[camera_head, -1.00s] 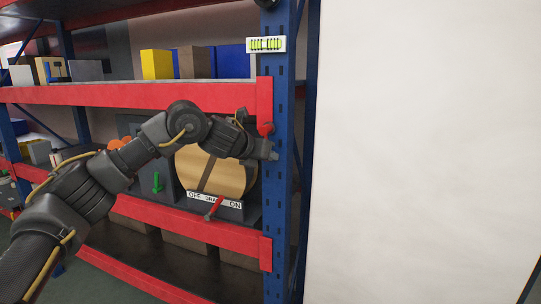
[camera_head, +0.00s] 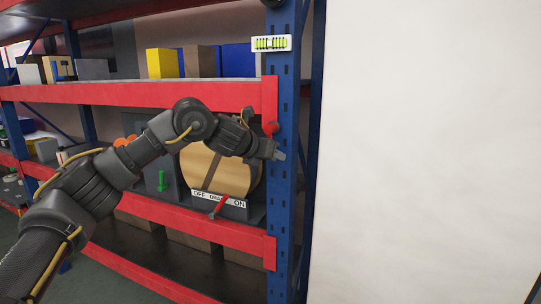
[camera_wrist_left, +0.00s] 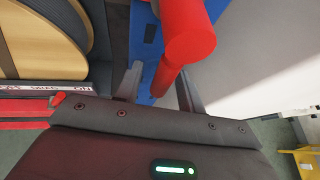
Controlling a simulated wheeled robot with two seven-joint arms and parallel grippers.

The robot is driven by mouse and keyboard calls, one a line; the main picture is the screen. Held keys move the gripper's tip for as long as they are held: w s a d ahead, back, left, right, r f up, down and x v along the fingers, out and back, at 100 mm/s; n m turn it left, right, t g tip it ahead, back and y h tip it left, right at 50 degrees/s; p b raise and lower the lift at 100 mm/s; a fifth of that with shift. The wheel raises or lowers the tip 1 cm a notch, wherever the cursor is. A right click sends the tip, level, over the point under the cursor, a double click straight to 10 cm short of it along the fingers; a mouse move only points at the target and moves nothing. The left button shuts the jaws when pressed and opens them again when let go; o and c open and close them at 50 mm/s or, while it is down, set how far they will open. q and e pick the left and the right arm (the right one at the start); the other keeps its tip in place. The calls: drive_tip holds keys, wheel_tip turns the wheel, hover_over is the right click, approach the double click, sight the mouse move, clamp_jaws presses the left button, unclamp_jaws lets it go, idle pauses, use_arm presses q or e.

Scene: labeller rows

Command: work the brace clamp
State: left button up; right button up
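The brace clamp's red handle (camera_head: 270,128) shows as a small red piece beside the blue rack upright, just above my left gripper (camera_head: 279,154). In the left wrist view the red handle (camera_wrist_left: 187,35) is large and round-ended, and its narrower part runs down between the fingers. My left gripper (camera_wrist_left: 160,88) is open, with a finger on each side of that part. I cannot tell whether either finger touches it. The rest of the clamp is hidden or not distinct. My right gripper is not in view.
A tan drum (camera_head: 238,175) sits on the shelf behind my wrist, with an OFF/ON label (camera_head: 218,199) and a red lever (camera_head: 218,210) below. A level (camera_head: 271,43) is on the upright (camera_head: 284,210). A large white panel (camera_head: 420,150) fills the right.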

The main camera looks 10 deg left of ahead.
use_arm(q)
drive_tip(key=b+v, duration=0.4)
drive_tip(key=v, duration=0.6)
drive_tip(key=shift+s+a+r, duration=0.2)
drive_tip(key=shift+s, duration=0.1)
